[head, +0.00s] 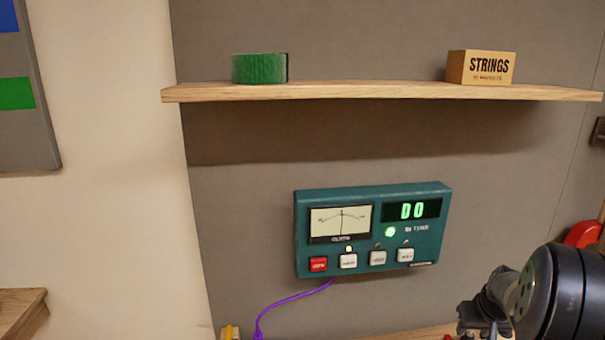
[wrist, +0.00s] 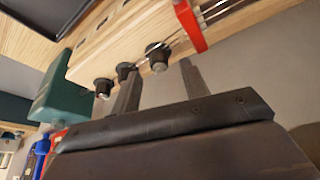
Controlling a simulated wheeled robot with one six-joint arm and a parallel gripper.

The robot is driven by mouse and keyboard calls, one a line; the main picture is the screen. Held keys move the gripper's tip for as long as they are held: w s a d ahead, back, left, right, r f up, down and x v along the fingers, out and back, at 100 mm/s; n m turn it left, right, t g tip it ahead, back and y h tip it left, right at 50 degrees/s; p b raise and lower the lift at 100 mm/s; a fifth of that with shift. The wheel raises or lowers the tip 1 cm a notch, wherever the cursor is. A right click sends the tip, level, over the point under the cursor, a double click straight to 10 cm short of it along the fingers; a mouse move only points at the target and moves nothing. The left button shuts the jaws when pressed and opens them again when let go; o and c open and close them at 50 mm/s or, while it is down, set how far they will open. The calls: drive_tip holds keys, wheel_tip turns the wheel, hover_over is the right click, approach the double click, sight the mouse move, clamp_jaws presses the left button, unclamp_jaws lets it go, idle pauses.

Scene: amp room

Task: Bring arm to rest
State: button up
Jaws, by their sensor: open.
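My gripper (wrist: 160,88) is open in the wrist view, its two grey fingers apart with no object held between them. Beyond the fingertips, a pale wooden piece with several dark round knobs (wrist: 157,57) and metal strings shows; I cannot tell whether the fingers touch it. In the head view my arm's dark end is at the lower right corner, and the fingers there are too small to read clearly. It is to the right of and below a teal tuner box (head: 372,232) on the grey wall panel, apart from it in the picture.
A wooden shelf (head: 380,92) holds a green roll (head: 258,69) and a STRINGS box (head: 482,68). A purple cable (head: 290,298) hangs from the tuner. A red band (wrist: 190,25) crosses the strings. A teal block (wrist: 62,92) stands left of the fingers.

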drive_tip(key=v, duration=0.8)
drive_tip(key=shift+b, duration=0.35)
drive_tip(key=shift+s, duration=0.15)
